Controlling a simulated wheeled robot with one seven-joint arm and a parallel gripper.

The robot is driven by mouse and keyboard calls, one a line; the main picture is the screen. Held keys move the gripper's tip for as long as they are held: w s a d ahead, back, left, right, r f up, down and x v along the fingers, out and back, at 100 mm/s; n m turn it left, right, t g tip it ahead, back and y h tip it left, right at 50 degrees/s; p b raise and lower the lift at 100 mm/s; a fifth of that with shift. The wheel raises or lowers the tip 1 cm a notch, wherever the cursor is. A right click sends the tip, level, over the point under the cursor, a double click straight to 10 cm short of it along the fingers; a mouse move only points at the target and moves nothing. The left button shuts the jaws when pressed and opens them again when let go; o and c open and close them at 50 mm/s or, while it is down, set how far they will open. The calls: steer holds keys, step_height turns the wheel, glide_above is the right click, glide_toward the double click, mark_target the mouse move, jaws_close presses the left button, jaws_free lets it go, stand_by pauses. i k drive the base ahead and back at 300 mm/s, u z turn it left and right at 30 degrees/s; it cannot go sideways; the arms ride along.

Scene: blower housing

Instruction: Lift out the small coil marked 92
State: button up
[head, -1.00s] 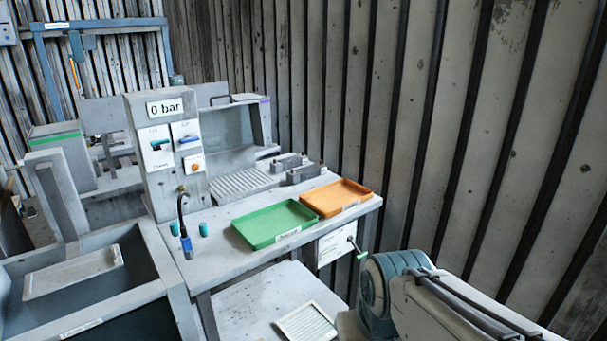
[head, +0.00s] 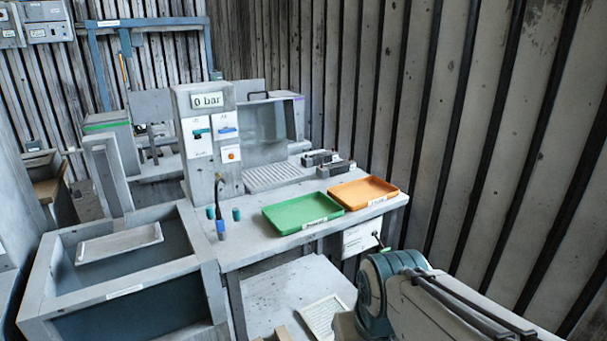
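I cannot make out any coil marked 92 in the head view. A green tray (head: 290,219) with a small label sits on the grey workbench (head: 240,253) and looks empty. An orange tray (head: 362,192) with a label sits to its right and also looks empty. My arm shows folded at the bottom right. I cannot make out my gripper's fingertips, so its state does not show.
A grey panel (head: 207,148) reading "0 bar" stands on the bench beside a clear-fronted cabinet (head: 268,128). A blue-handled hose tool (head: 220,225) stands near the front left. A deep grey basin (head: 125,292) is at left. A lower shelf lies under the bench.

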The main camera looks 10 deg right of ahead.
mark_target(344, 166)
steer(key=u, duration=0.4)
steer(key=k, duration=0.45)
steer(key=z, duration=0.4)
steer(key=i, duration=0.6)
steer(key=z, duration=1.05)
steer(key=i, duration=0.9)
steer(key=u, duration=0.3)
steer(key=i, duration=0.9)
steer(key=u, duration=1.2)
steer(key=i, duration=0.3)
steer(key=u, duration=0.25)
